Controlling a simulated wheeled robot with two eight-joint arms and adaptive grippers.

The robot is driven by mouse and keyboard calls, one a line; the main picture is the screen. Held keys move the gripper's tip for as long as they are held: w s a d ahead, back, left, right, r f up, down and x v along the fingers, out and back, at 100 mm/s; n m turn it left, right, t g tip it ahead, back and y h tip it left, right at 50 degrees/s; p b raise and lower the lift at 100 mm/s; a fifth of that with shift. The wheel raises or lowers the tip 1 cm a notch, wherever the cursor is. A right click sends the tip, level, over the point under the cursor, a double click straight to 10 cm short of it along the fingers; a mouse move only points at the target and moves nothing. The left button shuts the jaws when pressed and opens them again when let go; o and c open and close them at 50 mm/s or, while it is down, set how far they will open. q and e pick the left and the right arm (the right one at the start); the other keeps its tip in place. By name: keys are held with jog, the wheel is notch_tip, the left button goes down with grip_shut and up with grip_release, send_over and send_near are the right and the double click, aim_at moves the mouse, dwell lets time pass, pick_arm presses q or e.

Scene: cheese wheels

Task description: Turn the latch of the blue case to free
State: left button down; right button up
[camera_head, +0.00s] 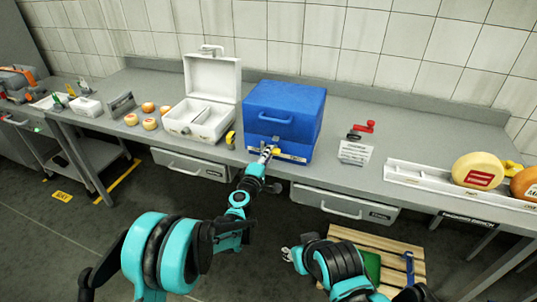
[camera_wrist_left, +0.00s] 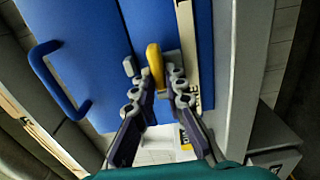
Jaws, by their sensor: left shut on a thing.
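The blue case (camera_head: 284,108) stands shut on the grey bench, with a blue handle on its front. In the left wrist view, the case front (camera_wrist_left: 85,40) fills the upper left. Its yellow latch (camera_wrist_left: 155,62) lies roughly along the light strip on the front, slightly tilted. My left gripper (camera_head: 267,152) is at the lower front of the case. In the left wrist view, the left gripper (camera_wrist_left: 153,80) is shut on the yellow latch, whose base is partly hidden by the fingers. My right gripper (camera_head: 288,254) is low in front of the bench, too small to judge.
An open white case (camera_head: 211,78) stands left of the blue case, with a small yellow item (camera_head: 230,139) between them. A red-handled tool (camera_head: 365,127) and a sign (camera_head: 355,152) stand to the right. A white tray (camera_head: 412,176) and cheese wheels (camera_head: 478,170) are farther right.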

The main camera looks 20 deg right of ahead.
dwell(0.5)
pick_arm(q)
jog(key=c, duration=1.6)
grip_release()
jog(key=shift+o, duration=0.2)
jog(key=v, duration=1.2)
